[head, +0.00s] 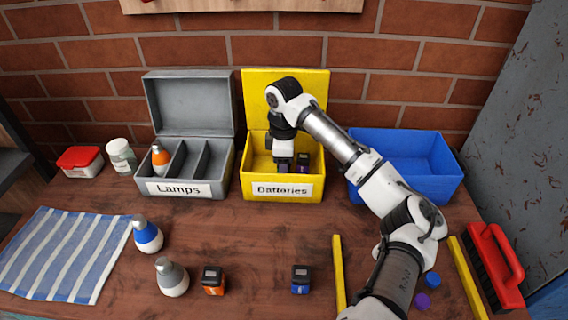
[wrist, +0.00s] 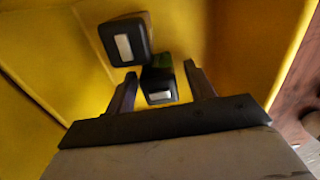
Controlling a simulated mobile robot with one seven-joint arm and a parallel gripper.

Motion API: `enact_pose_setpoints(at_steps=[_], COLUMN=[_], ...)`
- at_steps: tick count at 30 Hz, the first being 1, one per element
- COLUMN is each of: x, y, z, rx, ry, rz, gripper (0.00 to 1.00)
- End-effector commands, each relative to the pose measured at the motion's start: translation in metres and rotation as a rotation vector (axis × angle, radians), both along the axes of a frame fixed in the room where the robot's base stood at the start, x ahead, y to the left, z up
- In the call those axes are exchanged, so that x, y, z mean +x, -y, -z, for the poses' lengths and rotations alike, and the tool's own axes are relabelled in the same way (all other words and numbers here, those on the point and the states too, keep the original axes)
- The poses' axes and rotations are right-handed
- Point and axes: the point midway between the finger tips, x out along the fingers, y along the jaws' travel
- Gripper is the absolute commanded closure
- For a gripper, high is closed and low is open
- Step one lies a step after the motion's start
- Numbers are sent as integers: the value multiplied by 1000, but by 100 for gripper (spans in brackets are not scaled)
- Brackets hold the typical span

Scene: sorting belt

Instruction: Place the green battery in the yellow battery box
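The green battery (wrist: 160,84) is inside the yellow battery box (head: 284,190), low between my gripper's fingers. Its black end with a pale terminal faces the wrist camera, and a strip of green shows behind it. My gripper (wrist: 160,78) reaches down into the box with its fingers apart. A gap shows between each finger and the battery. In the head view my gripper (head: 283,158) hides most of the battery. The box's lid stands open, and its front label reads "Batteries".
Another dark battery (head: 302,160) is in the box beside my gripper. The grey lamps box (head: 188,188) stands left, the blue bin (head: 405,180) right. An orange battery (head: 213,280), a blue battery (head: 300,279) and two bulbs lie in front. A yellow rail (head: 339,272) is near my arm.

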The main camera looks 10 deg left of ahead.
Motion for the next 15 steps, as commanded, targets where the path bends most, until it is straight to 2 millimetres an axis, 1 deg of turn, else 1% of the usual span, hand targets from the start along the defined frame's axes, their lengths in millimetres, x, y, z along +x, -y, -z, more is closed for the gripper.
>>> enact_pose_setpoints(at_steps=[5,8,11,15], x=[0,0,1,1], y=[0,0,0,-1], z=[-1,-7,-22,-52], rx=[0,1,1,1], ry=[0,0,2,2], rz=[0,0,1,0], gripper=[46,46,46,46])
